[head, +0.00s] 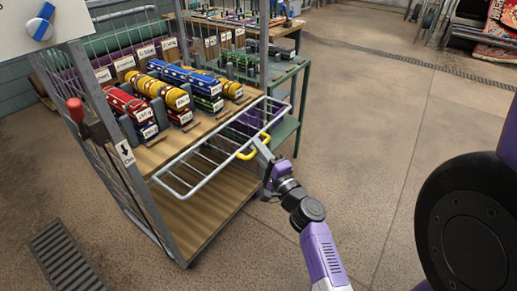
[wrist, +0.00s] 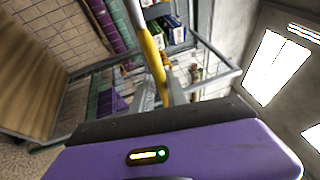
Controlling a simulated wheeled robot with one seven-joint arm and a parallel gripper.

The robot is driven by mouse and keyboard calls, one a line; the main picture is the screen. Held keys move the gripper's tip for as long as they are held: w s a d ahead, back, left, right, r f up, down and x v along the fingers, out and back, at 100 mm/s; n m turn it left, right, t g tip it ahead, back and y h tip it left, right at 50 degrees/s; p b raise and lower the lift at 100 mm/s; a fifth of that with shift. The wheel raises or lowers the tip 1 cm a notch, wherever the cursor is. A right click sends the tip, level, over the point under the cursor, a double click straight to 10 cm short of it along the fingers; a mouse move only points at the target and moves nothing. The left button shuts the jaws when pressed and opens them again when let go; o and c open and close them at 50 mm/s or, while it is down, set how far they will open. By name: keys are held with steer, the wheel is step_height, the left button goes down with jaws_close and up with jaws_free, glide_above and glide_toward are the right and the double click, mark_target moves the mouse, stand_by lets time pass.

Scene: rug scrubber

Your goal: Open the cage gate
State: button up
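The cage gate (head: 205,184) is a pale barred metal frame across the front of the cage, just below the upper shelf's front edge in the head view. It carries a yellow handle (head: 244,156) near its right part; the handle also shows in the wrist view (wrist: 152,55). My gripper (head: 262,148) is at this handle, with its fingers overlapping it in the head view. In the wrist view the yellow bar runs down to the fingertips (wrist: 160,97). Whether the fingers are closed around it cannot be made out.
A red-knobbed lever (head: 76,110) stands on the cage's left post, above an arrow label (head: 126,152). A green cart (head: 287,126) stands behind on the right. Floor (head: 365,120) to the right is clear.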

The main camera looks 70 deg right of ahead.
jaws_close()
steer(key=shift+r, duration=0.3)
stand_by(0.9)
steer(key=r+p, duration=0.1)
steer(key=p, duration=0.2)
steer(key=shift+w+r, duration=0.1)
steer(key=shift+r, duration=0.15)
steer(key=r+p, duration=0.1)
steer(key=p, duration=0.3)
steer(key=r+n+g+y+p, duration=0.1)
steer(key=p, duration=0.4)
steer(key=r+g+p, duration=0.1)
steer(key=r+p, duration=0.1)
steer(key=p, duration=0.3)
steer(key=shift+w+d+y, duration=0.1)
steer(key=shift+w+y, duration=0.3)
steer(key=shift+f+g, duration=0.1)
steer(key=shift+g, duration=0.2)
